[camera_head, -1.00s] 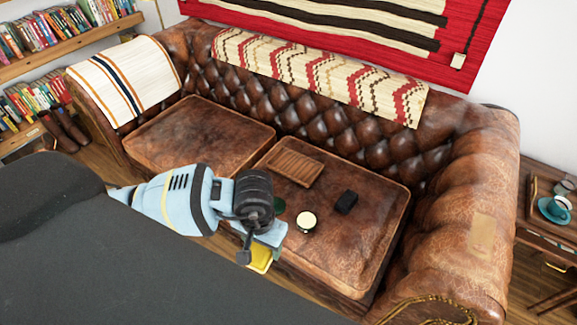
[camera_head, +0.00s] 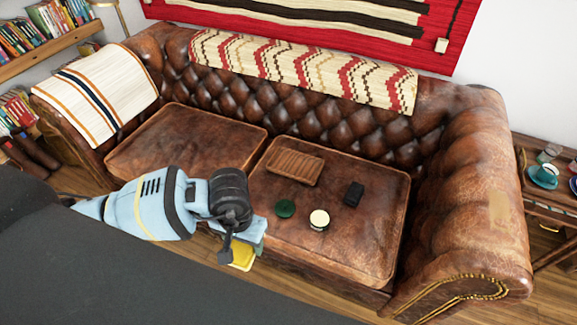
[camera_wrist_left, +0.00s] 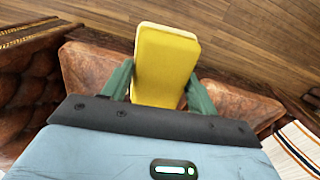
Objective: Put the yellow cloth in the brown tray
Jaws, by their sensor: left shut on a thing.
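The yellow cloth (camera_wrist_left: 165,62) is a folded block between the two green fingers of my left gripper (camera_wrist_left: 160,85) in the left wrist view. My left gripper (camera_head: 245,250) is shut on it. In the head view the cloth (camera_head: 242,257) shows below the gripper, in front of the sofa's front edge. The brown tray (camera_head: 294,167) lies on the right seat cushion toward the backrest, up and to the right of the gripper. It looks empty. My right gripper is not in view.
On the right cushion (camera_head: 360,235) stand a dark green round thing (camera_head: 285,208), a cream-topped round thing (camera_head: 319,219) and a small black block (camera_head: 354,194), all nearer the front or right than the tray. The left cushion (camera_head: 185,145) is bare. A side table with cups (camera_head: 544,175) stands right.

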